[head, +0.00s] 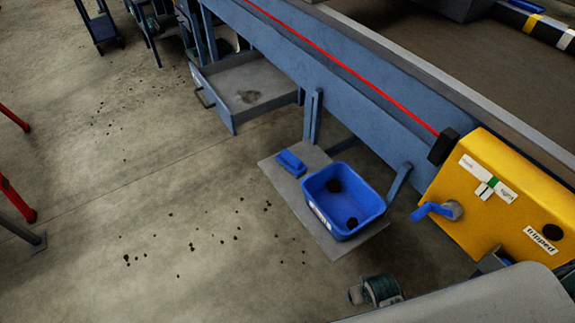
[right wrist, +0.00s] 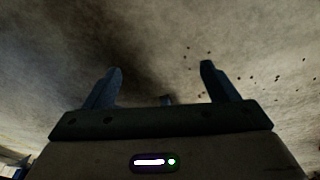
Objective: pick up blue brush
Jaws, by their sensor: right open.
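The blue brush (head: 291,162) lies on a grey shelf plate (head: 272,172) low on the side of the blue machine, left of a blue tub (head: 321,212). It looks like a small blue block with a raised top. My right gripper (right wrist: 160,84) shows in the right wrist view with its two dark fingers wide apart. The brush does not show in the right wrist view. My left gripper is in no view.
The blue tub holds dark lumps. A yellow control box (head: 485,222) with a blue handle (head: 436,211) stands right of the shelf. An open grey drawer (head: 222,96) is behind it.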

